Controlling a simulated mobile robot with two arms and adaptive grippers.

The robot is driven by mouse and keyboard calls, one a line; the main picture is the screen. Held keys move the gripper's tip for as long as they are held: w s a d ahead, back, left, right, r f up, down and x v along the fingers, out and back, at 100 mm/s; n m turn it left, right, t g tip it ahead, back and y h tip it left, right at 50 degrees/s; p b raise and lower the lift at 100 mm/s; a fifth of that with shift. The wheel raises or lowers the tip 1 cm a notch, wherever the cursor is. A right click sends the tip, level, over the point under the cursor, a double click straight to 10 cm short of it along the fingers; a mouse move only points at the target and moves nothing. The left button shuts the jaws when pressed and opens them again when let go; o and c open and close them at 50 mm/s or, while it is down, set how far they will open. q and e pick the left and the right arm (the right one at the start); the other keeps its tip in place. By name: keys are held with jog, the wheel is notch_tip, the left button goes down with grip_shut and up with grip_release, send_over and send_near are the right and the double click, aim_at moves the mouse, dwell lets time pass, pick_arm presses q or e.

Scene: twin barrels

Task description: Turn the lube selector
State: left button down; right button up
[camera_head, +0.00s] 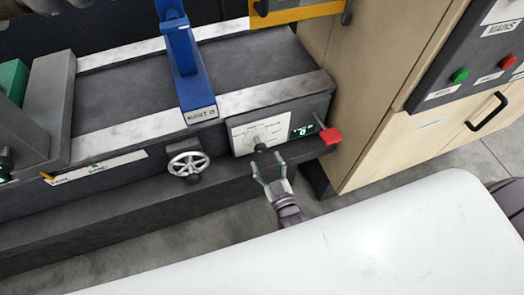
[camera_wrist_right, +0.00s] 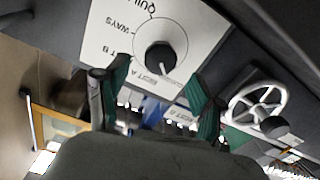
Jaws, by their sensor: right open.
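The lube selector is a dark round knob (camera_head: 259,150) on a white dial plate (camera_head: 243,138) on the front of the grey machine. In the right wrist view the knob (camera_wrist_right: 160,57) sits in a circle on the plate (camera_wrist_right: 196,28), with upside-down labels around it, among them WAYS and REST A. A light mark shows on the knob's lower edge. My right gripper (camera_head: 267,162) is open, its two fingers apart just in front of and below the knob. In the wrist view the fingers (camera_wrist_right: 158,88) stand either side of the knob's line, apparently not touching it. My left gripper is not in view.
A spoked handwheel (camera_head: 188,163) is left of the dial. A red-ended lever (camera_head: 330,136) and a small green display (camera_head: 304,123) are to its right. A blue bracket (camera_head: 186,60) rises above. A wooden cabinet (camera_head: 375,80) with a button panel stands at the right.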

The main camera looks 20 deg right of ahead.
jog(key=s, duration=0.6)
jog(key=shift+s, duration=0.25)
jog(key=shift+d, duration=0.1)
